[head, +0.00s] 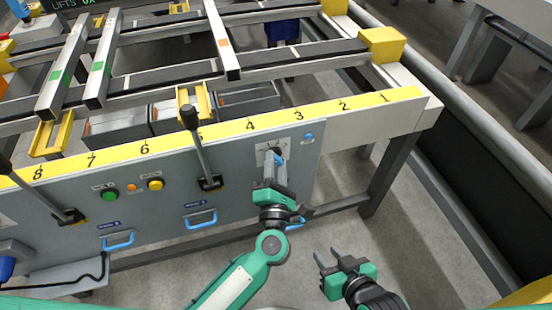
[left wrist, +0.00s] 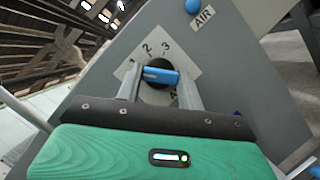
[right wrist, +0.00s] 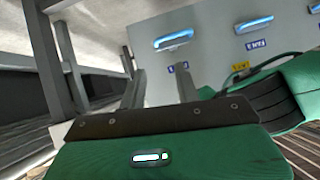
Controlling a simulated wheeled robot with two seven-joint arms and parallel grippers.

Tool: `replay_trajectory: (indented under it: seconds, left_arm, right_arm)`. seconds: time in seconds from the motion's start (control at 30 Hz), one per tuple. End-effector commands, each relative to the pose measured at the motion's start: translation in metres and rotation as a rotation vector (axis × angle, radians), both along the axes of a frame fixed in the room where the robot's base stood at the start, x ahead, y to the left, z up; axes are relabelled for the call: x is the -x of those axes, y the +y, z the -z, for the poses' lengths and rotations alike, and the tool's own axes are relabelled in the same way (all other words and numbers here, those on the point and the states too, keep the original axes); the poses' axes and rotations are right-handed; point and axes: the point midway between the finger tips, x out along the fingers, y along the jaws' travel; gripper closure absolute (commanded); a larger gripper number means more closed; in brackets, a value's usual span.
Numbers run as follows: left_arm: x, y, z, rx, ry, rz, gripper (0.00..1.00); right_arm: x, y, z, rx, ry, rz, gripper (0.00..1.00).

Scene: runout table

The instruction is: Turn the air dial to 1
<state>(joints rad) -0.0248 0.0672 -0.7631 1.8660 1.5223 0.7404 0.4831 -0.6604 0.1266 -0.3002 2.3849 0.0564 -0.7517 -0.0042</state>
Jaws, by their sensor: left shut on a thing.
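The air dial is a blue bar knob (left wrist: 162,76) on a black round base, on a pale plate with the figures 1, 2 and 3. In the left wrist view the bar lies nearly level, its white-marked end to the left, close to the 1. In the head view the dial (head: 278,158) is partly hidden by my gripper. My left gripper (head: 270,172) is shut on the knob, one finger at each end of the bar. My right gripper (head: 337,262) is open and empty, low in front of the panel; its fingers stand apart in the right wrist view (right wrist: 160,85).
A blue button (left wrist: 193,6) sits beside the AIR label above the dial. Black levers (head: 200,140) stick out to the left. Blue handles (head: 200,218) sit low on the grey panel. The yellow numbered scale (head: 270,123) runs above. Floor to the right is clear.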

Motion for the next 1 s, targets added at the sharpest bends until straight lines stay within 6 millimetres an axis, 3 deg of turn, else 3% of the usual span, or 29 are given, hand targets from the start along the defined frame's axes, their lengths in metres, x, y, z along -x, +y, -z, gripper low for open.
replay_trajectory:
  seconds: [0.27, 0.6, 1.0]
  left_arm:
    - [0.001, 0.000, -0.003, -0.070, 0.026, 0.001, 0.85]
    - [0.001, 0.000, -0.003, -0.149, 0.051, 0.002, 0.85]
    - [0.001, 0.000, -0.002, -0.223, 0.075, 0.002, 0.85]
  right_arm:
    - [0.018, -0.043, -0.008, 0.140, 0.254, 0.040, 0.68]
    - [0.056, -0.090, -0.021, 0.268, 0.557, 0.103, 0.68]
    - [0.046, -0.087, 0.030, 0.281, 0.618, 0.095, 0.68]
